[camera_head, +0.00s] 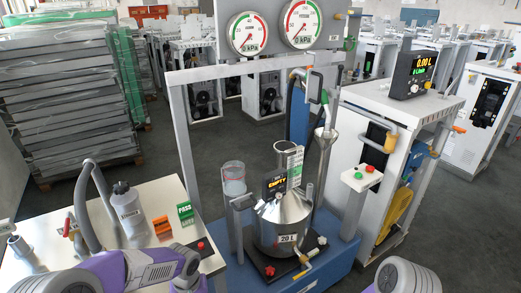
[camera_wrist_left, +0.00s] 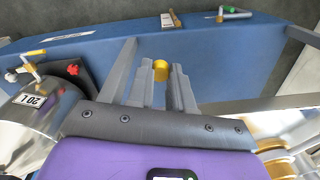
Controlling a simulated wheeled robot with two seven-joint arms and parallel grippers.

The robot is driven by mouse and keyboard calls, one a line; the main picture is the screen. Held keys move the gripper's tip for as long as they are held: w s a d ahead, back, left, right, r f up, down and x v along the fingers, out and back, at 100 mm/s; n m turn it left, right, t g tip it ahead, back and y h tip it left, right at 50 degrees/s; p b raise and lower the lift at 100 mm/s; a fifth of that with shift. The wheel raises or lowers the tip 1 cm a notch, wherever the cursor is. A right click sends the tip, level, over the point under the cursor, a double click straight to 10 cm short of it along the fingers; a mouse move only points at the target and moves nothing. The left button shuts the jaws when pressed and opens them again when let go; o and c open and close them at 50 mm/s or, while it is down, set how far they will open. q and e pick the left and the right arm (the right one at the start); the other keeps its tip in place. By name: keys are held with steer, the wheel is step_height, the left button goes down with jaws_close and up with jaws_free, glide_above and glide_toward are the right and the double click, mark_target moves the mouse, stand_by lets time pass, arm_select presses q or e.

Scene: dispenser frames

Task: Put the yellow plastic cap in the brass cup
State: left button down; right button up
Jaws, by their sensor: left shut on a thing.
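My left gripper (camera_wrist_left: 160,80) shows in the left wrist view, with its two grey fingers closed on a small yellow cap (camera_wrist_left: 161,70) between the fingertips. The cap is held above the blue base (camera_wrist_left: 115,38). In the head view my purple left arm comes in at the bottom left, and its fingers are out of frame. I cannot make out a brass cup for certain; brass-coloured rings (camera_wrist_left: 280,160) show at the lower right of the wrist view. My right gripper is not in view; only a part of my right arm shows at the bottom right of the head view.
A steel vessel marked 20 L (camera_head: 283,222) stands on the blue base, within a grey frame (camera_head: 185,145). A white table (camera_head: 75,220) at left holds a bottle (camera_head: 128,205) and a green PASS sign (camera_head: 185,213). A white cabinet (camera_head: 385,100) stands at right.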

arm_select(q)
steer(key=d+f+m, duration=0.1)
steer(key=s+f+m, duration=0.1)
steer(key=m, duration=0.1)
steer(key=shift+s+d+f, duration=0.15)
steer(key=shift+d+f, duration=0.25)
stand_by(0.4)
